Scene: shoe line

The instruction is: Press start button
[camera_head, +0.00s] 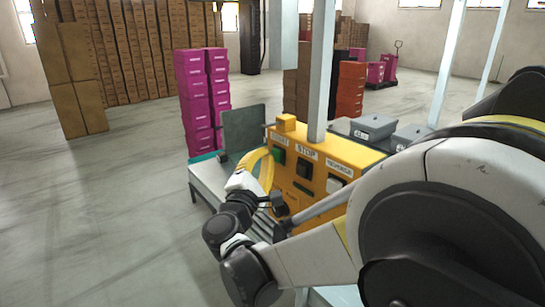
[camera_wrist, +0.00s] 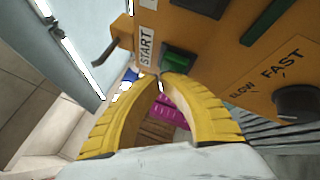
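The yellow control box (camera_head: 313,184) stands on the line, with START, STOP and a third label along its face. The green start button (camera_head: 279,155) sits under the START label at the left of the face. In the wrist view the green button (camera_wrist: 180,62) lies beside the START label, just beyond the fingertips. My gripper (camera_wrist: 159,76) has its two curved yellow fingers brought together at the tips, with nothing held between them. In the head view my gripper (camera_head: 268,154) is at the box's left side, close to the button. I cannot tell whether the tips touch it.
A dark STOP button (camera_head: 304,168) and a white button (camera_head: 334,185) are on the same face. A SLOW/FAST knob (camera_wrist: 297,103) shows in the wrist view. A dark upright panel (camera_head: 244,129) stands behind my gripper. Pink boxes (camera_head: 194,95) are stacked beyond; the left floor is clear.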

